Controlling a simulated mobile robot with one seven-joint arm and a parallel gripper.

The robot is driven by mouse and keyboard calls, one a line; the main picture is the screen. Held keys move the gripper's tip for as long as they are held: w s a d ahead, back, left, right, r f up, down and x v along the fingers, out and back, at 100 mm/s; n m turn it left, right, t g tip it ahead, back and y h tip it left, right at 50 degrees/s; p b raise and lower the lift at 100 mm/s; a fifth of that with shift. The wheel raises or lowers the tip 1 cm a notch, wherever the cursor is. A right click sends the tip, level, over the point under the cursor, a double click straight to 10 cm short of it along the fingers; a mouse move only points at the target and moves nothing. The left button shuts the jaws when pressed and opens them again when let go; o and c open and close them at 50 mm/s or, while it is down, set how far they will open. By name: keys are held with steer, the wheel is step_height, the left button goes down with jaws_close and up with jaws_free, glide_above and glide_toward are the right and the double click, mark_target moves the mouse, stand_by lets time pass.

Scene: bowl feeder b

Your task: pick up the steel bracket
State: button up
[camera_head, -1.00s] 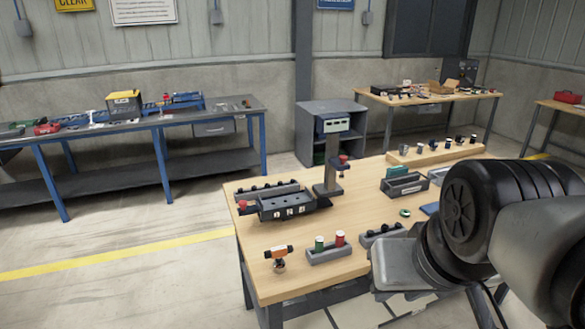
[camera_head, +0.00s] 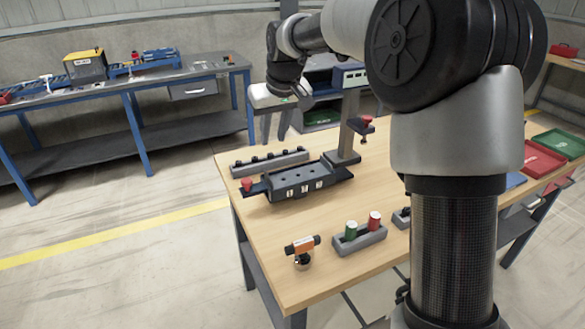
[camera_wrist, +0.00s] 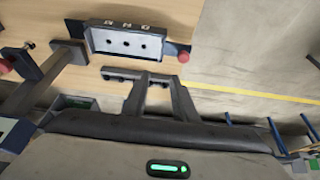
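I cannot pick out a steel bracket for certain in either view. My gripper (camera_head: 267,138) is raised over the far left part of the wooden table in the head view, with its fingers pointing down and apart. The same fixture (camera_head: 298,184) and knobbed bar (camera_head: 268,163) stand on the table in the head view. My arm hides much of the table's right side.
A post stand (camera_head: 347,130) with a red knob rises behind the fixture. A grey holder (camera_head: 360,240) carries green and red cylinders; an orange-black device (camera_head: 302,248) stands left of it. Red (camera_head: 540,157) and green (camera_head: 560,143) trays lie at right.

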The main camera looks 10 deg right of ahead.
glide_above(268, 175)
steer(key=s, duration=0.2)
steer(key=f, duration=1)
steer(key=shift+s+d+f, duration=0.15)
steer(key=shift+d+f, duration=0.1)
steer(key=shift+d, duration=0.05)
steer(key=x, duration=0.5)
steer(key=shift+s+d+f+b, duration=0.15)
steer(key=shift+s+f+b, duration=0.05)
steer(key=shift+f+b, duration=0.1)
jaws_close()
steer(key=shift+r, duration=0.2)
